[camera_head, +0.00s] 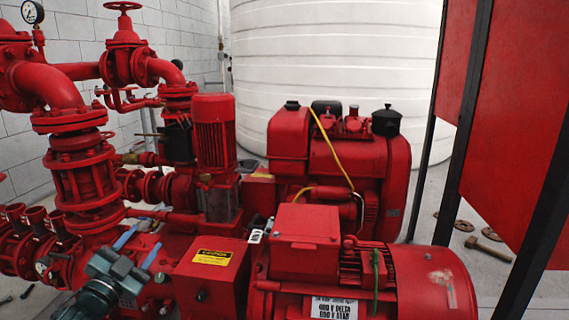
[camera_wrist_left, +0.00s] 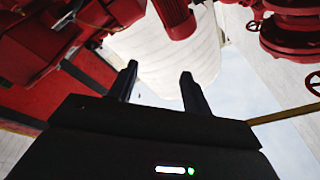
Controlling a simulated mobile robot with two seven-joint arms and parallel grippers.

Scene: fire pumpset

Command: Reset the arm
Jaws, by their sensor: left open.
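My left gripper (camera_head: 138,247) reaches in from the lower left in the head view, in front of the red pump pipework. Its two blue-tipped fingers are spread apart with nothing between them. In the left wrist view my left gripper (camera_wrist_left: 157,75) also shows two dark fingers, open and empty, with the pale tank behind the gap. Whether the fingers touch the pipework behind them I cannot tell. My right arm and right gripper are not in view.
Red valves and pipes (camera_head: 85,180) crowd the left. A red motor (camera_head: 420,280) fills the front, with a red engine (camera_head: 340,160) behind it. A white tank (camera_head: 340,60) stands at the back. Red panels (camera_head: 520,130) on black posts are at right. Tools (camera_head: 487,248) lie on the floor.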

